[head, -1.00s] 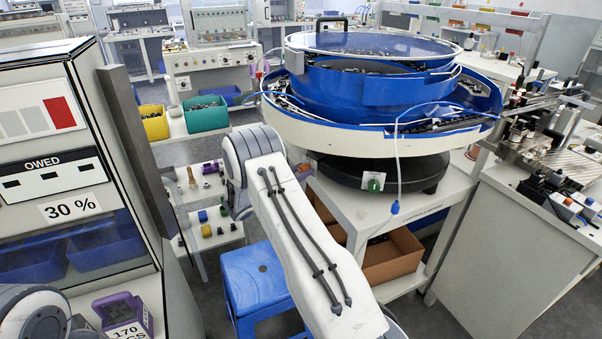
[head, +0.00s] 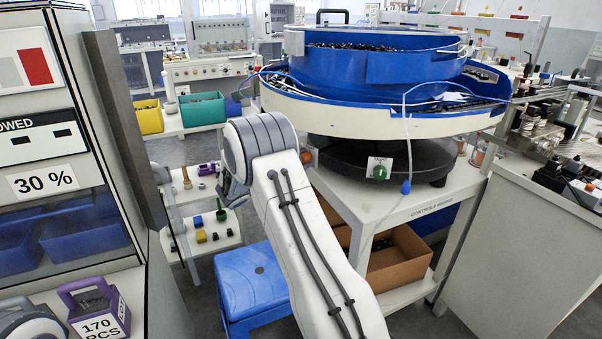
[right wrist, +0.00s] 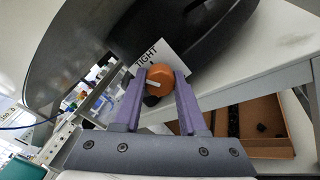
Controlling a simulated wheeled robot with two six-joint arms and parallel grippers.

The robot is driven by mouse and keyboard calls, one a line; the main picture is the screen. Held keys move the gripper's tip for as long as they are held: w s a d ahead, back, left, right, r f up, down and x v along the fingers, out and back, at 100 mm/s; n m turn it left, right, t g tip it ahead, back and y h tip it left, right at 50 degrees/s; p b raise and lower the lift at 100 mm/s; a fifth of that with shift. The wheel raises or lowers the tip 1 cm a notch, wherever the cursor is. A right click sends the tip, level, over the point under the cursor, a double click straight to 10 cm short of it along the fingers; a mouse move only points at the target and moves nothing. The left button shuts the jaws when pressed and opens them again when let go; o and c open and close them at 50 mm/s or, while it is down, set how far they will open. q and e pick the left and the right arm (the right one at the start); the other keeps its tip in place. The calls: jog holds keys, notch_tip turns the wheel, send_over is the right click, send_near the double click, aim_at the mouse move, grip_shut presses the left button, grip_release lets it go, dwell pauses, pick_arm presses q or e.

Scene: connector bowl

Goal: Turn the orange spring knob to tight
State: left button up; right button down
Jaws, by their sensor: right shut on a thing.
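The orange spring knob (right wrist: 160,76) sits under the dark round base of the bowl feeder. It has a white pointer line that lies toward the left in the right wrist view. A white label reading TIGHT (right wrist: 170,55) is beside it, above in that view. My right gripper (right wrist: 159,80) has its purple fingers on either side of the knob, shut on it. My left gripper is not in view.
The blue bowl feeder (head: 385,68) stands on a white table (head: 440,195). A green knob (head: 380,172) with a label is on its base, and a blue-tipped cable (head: 406,187) hangs in front. A blue stool (head: 250,285) and cardboard box (head: 398,260) are below. A cabinet stands left.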

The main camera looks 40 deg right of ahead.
jog(key=m+b, duration=0.1)
jog(key=b, duration=0.1)
jog(key=m+b, duration=0.3)
jog(key=b, duration=0.1)
jog(key=shift+f+b, duration=0.25)
jog(key=shift+b, duration=0.05)
jog(key=shift+r+m+b, duration=0.15)
jog(key=shift+m+b, duration=0.65)
jog(key=shift+c, duration=2.3)
grip_release()
jog(key=shift+r, duration=0.1)
jog(key=s+a+p, duration=0.1)
jog(key=a, duration=0.9)
jog(key=shift+a+p, duration=0.25)
jog(key=shift+p, duration=0.1)
jog(key=shift+s, duration=0.1)
